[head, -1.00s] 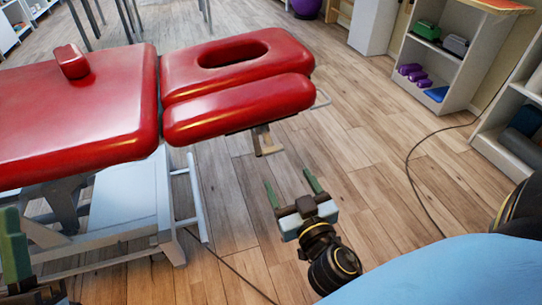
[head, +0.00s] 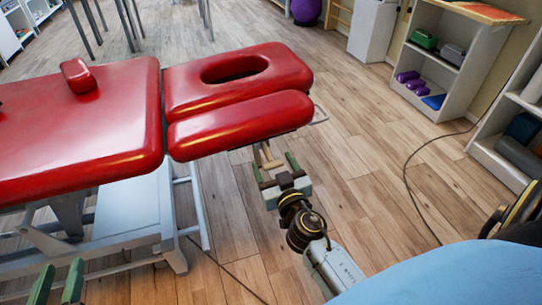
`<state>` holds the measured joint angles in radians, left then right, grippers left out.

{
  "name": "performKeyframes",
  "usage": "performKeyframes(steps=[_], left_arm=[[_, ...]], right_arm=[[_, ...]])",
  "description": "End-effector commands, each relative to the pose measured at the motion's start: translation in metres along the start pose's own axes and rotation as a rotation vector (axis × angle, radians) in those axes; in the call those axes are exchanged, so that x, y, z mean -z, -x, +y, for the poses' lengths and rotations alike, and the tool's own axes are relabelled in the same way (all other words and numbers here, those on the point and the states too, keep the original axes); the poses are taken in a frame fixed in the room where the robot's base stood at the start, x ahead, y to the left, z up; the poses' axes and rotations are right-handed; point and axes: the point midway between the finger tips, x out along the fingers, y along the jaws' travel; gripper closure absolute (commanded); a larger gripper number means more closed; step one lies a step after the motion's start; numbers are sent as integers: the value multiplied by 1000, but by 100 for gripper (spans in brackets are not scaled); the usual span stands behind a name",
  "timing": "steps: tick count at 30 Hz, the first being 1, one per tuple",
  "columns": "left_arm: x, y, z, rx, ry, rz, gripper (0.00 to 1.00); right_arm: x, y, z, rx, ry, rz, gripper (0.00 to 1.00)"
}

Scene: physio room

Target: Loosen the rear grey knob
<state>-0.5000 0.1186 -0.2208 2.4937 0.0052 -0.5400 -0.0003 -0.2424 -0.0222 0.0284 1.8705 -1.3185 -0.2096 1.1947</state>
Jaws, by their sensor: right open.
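The red treatment table (head: 80,130) fills the left, with a red headrest section (head: 240,128) at its right end. A pale tan bracket (head: 267,153) hangs under the headrest's near pad. I cannot make out a grey knob; it is hidden or too small to tell. My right gripper (head: 274,163) is open and empty, its green fingers pointing at the bracket from the near side, just below the pad edge. Whether it touches the bracket I cannot tell. My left gripper (head: 60,266) is at the bottom left, fingers apart with nothing between them, cut by the frame edge.
The table's white metal frame (head: 140,222) stands below the left pad. A thin wire loop (head: 320,114) sticks out past the headrest. A black cable (head: 408,185) lies on the wooden floor (head: 370,150).

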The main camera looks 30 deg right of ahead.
Motion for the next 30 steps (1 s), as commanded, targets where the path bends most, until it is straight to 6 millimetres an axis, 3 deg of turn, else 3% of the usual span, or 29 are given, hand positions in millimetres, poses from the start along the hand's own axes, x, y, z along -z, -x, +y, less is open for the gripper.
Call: performKeyframes(steps=[6, 17, 27, 30], left_arm=[[-17, 3, -3, 9, -2, -106, 69], [-21, 4, -4, 10, -2, -125, 69], [-21, 4, -4, 10, -2, -124, 69], [-21, 4, -4, 10, -2, -124, 69]], right_arm=[[0, -22, 0, 0, -1, 0, 29], [0, -25, 0, 0, 0, -1, 30], [0, -25, 0, 0, -1, -1, 74], [0, -25, 0, 0, 1, -1, 74]])
